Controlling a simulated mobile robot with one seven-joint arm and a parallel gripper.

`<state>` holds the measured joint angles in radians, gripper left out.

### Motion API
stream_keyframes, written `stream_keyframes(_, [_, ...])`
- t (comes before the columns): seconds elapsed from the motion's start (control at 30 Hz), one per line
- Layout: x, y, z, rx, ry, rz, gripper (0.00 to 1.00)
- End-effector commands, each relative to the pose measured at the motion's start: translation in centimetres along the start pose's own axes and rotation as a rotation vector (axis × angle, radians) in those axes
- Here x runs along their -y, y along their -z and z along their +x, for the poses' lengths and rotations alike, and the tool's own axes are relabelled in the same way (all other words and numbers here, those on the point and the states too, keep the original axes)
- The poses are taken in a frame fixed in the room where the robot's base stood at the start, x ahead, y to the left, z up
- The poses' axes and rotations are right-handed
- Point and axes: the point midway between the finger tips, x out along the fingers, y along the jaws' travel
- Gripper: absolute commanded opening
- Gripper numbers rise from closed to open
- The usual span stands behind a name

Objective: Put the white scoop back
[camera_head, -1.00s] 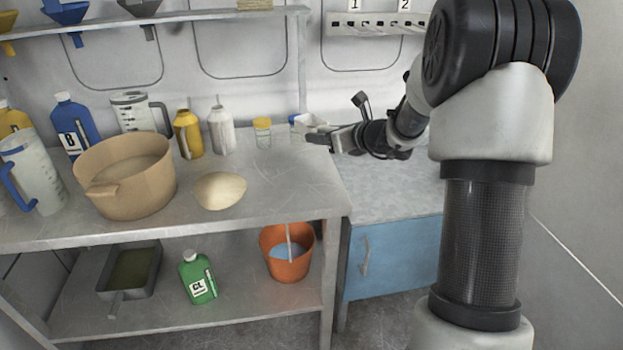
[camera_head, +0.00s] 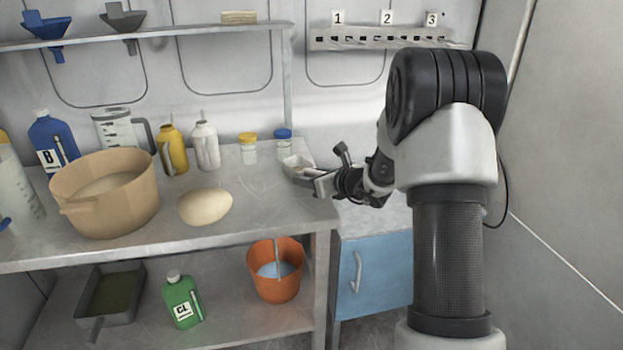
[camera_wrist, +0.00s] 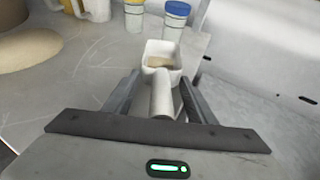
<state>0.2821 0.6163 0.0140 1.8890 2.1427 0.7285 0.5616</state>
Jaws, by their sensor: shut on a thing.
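The white scoop (camera_head: 297,166) is in my gripper (camera_head: 314,180), at the right end of the metal table in the head view. In the wrist view the gripper (camera_wrist: 160,88) is shut on the scoop's handle, with the fingers on either side of it. The scoop's bowl (camera_wrist: 161,56) points away from the gripper and shows a tan patch inside; I cannot tell if that is contents or shading. The scoop looks held just above the table's right edge; the exact height is unclear.
Jars with yellow (camera_head: 247,148) and blue (camera_head: 283,142) caps stand just behind the scoop. A tan tub (camera_head: 104,195) and a pale rounded object (camera_head: 205,206) are further left. A numbered rail (camera_head: 380,38) hangs on the wall. A blue cabinet (camera_head: 375,275) stands right of the table.

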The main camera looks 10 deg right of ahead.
Motion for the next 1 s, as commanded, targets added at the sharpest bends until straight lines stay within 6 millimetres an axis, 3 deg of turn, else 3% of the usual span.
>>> stream_keyframes(0.2, [0.0,0.4,0.2,0.000,0.000,0.000,0.28])
stream_keyframes(0.23, [0.0,0.2,0.1,0.000,0.000,0.000,0.56])
stream_keyframes(0.33, [0.0,0.2,0.1,-0.001,0.000,0.000,0.70])
stream_keyframes(0.7, [0.0,-0.3,-0.2,-0.001,0.000,0.000,0.70])
stream_keyframes(0.87, [0.1,-0.2,-2.8,-0.001,0.003,0.001,0.70])
stream_keyframes(1.0, [0.1,-0.2,-6.0,0.000,0.003,0.001,0.70])
